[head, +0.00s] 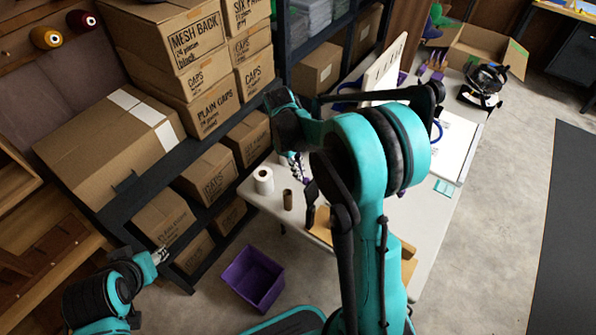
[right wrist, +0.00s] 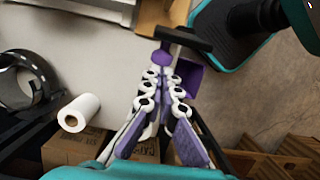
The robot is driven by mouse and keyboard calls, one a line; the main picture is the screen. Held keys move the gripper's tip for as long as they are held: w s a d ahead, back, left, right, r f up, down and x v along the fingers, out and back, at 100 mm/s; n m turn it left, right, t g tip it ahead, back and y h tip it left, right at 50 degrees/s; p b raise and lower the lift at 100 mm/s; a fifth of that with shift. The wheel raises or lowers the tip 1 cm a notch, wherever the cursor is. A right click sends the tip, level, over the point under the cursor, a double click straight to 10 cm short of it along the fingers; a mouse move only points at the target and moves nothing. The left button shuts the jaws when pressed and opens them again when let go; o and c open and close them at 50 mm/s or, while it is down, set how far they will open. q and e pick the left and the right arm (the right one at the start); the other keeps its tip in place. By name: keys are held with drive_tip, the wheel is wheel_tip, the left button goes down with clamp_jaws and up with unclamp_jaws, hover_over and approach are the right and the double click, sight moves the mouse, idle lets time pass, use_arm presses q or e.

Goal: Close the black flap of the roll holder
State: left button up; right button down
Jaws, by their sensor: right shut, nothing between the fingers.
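My right gripper (head: 299,170) is shut and empty, pointing down over the white table's near left end. In the right wrist view its white-jointed fingers (right wrist: 164,84) come together close to the roll holder. The holder's black flap (right wrist: 184,39) shows there as a dark bar just beyond the fingertips, beside a purple part (right wrist: 162,57). I cannot tell whether the fingers touch it. In the head view the roll holder (head: 311,198) stands on the table edge, partly hidden by my right arm. My left gripper (head: 160,256) is low at the left, too small to read.
A purple bin (head: 253,278) is on the floor below. Shelves with cardboard boxes (head: 206,172) stand to the left. The floor at right is open.

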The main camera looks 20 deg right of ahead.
sight(314, 182)
drive_tip(key=shift+s+d+r+t, duration=0.1)
drive_tip(key=shift+r+t, duration=0.05)
drive_tip(key=shift+t, duration=0.25)
drive_tip(key=shift+s+d+r+t+y+p, duration=0.2)
drive_tip(key=shift+s+d+r+p, duration=0.1)
drive_tip(key=shift+s+p, duration=0.15)
drive_tip(key=shift+s+d+r+t+y+p, duration=0.2)
drive_tip(key=shift+s+d+r+p, duration=0.1)
drive_tip(key=shift+s+p, duration=0.15)
drive_tip(key=shift+s+d+r+t, duration=0.1)
drive_tip(key=shift+s+t, duration=0.2)
drive_tip(key=shift+t, duration=0.1)
drive_tip(key=shift+s+d+r+t+y, duration=0.1)
drive_tip(key=shift+s+d+t+y, duration=0.3)
drive_tip(key=shift+s+t, duration=0.2)
drive_tip(key=shift+s+d+r+t+y, duration=0.1)
drive_tip(key=shift+s+d+t+y, duration=0.2)
drive_tip(key=shift+s+t+y, duration=0.25)
drive_tip(key=shift+s+d+t, duration=0.2)
drive_tip(key=shift+s+t, duration=0.15)
drive_tip(key=shift+t, duration=0.1)
drive_tip(key=s+d+f+t+y+b, duration=0.3)
drive_tip(key=s+d+f+t+b, duration=0.1)
drive_tip(key=s+b, duration=0.3)
drive_tip(key=shift+s+d+f+b, duration=0.35)
drive_tip(key=shift+s+f, duration=0.3)
drive_tip(key=shift+f, duration=0.2)
